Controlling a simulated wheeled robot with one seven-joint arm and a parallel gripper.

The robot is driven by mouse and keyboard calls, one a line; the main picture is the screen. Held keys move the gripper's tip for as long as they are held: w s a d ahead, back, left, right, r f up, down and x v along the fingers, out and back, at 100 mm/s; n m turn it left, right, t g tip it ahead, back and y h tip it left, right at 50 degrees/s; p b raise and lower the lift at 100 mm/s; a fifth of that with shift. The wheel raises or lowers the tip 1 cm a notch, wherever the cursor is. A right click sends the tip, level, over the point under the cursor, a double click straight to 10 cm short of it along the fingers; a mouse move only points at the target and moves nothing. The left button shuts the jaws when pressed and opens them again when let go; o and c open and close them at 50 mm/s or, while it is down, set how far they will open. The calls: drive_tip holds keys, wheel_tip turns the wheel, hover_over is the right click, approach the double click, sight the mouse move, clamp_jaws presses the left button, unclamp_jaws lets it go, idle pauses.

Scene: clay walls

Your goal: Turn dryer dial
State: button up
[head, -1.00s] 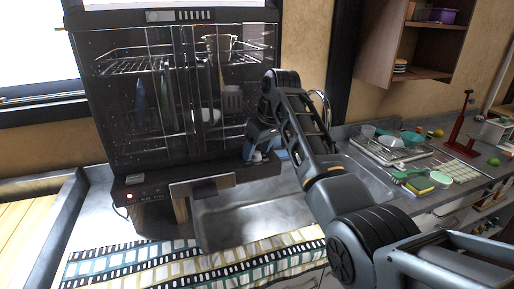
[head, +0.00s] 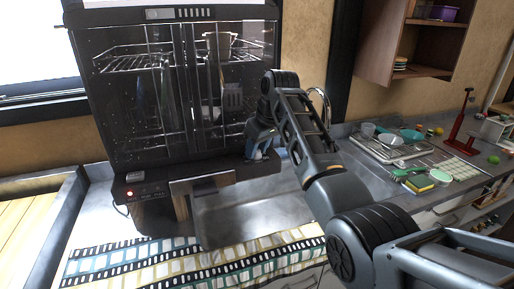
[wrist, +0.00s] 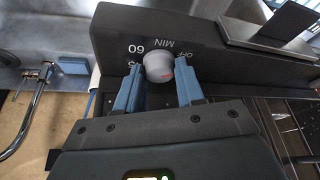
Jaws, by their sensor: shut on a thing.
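The dryer (head: 185,85) is a tall dark cabinet with glass doors. Printing around the dial reads 60, MIN and OFF. My gripper (wrist: 159,82) has its two blue fingers on either side of the dial and is shut on it. In the head view my gripper (head: 262,146) is at the right end of the dryer's base, and the dial is hidden there.
A faucet (wrist: 32,112) is close to my gripper in the wrist view. A drying rack (head: 390,150) and kitchen items stand at right.

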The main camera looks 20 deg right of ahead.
drive_tip(key=m+h, duration=0.1)
drive_tip(key=m, duration=0.1)
drive_tip(key=m+h, duration=0.1)
drive_tip(key=m, duration=0.2)
drive_tip(key=shift+a+m+t, duration=0.2)
drive_tip(key=shift+m+t, duration=0.1)
drive_tip(key=m+h, duration=0.1)
drive_tip(key=m, duration=0.2)
drive_tip(key=m+g+h, duration=0.1)
drive_tip(key=m, duration=0.2)
drive_tip(key=shift+a+h, duration=0.1)
drive_tip(key=shift+h, duration=0.2)
drive_tip(key=shift+m, duration=0.4)
drive_tip(key=o, duration=1)
drive_tip(key=shift+n, duration=0.3)
